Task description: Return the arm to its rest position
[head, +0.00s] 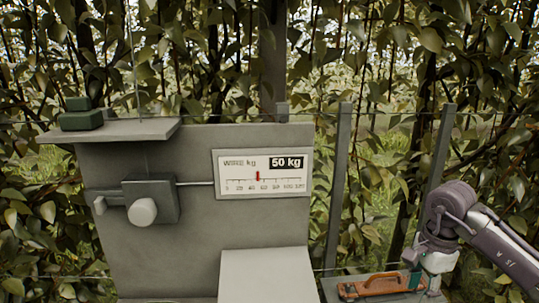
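My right arm comes in from the right edge, with a dark, rounded wrist joint bent downward. My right gripper (416,277) is at its lower end, at the right end of an orange tool (375,287). Fingers and tool overlap in the view, so I cannot tell whether the gripper is open, shut or touching the tool. The tool lies on a grey shelf (335,291) at the bottom. My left arm and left gripper are not in view.
A grey panel (150,240) carries a wire scale (262,175) labelled 50 kg and a clamp box with a round knob (143,211). Green blocks (81,120) sit on its top ledge (120,131). A pale block (267,275) juts out below. Posts, wires and foliage stand behind.

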